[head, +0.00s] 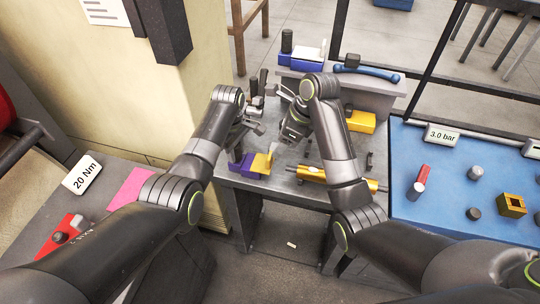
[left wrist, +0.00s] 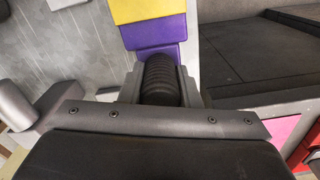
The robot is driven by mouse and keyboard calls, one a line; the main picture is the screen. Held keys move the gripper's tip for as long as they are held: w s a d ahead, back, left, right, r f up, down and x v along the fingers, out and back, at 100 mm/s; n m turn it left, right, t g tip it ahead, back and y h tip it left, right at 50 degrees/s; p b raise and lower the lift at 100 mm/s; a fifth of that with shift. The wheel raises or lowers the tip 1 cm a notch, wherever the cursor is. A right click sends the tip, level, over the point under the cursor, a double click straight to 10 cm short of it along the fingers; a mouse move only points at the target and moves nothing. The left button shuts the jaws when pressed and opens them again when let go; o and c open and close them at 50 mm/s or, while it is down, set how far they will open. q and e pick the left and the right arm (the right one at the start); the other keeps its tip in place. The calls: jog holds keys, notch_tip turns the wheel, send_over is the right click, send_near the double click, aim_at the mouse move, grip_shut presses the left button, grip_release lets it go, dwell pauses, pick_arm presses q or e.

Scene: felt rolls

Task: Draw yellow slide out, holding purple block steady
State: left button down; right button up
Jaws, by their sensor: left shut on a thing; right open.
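The purple block (head: 236,166) lies near the front left of the grey bench, with the yellow slide (head: 261,164) at its right side. In the left wrist view the purple block (left wrist: 153,36) and yellow slide (left wrist: 146,9) adjoin. My left gripper (head: 240,143) is shut on a black ribbed grip (left wrist: 160,80) at the purple block's near end in the wrist view. My right gripper (head: 285,137) is open, above and to the right of the yellow slide, apart from it. My arms hide part of the bench.
A yellow bar (head: 312,174) lies along the bench's front edge, right of the slide. A yellow box (head: 360,122) stands further back. A raised shelf (head: 372,82) at the back holds a blue double-ended tool (head: 366,71). A blue table (head: 440,205) stands to the right.

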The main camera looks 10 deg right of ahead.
aim_at(270, 155)
jog(key=x, duration=0.8)
jog(key=shift+a+f, duration=0.2)
jog(key=shift+f, duration=0.15)
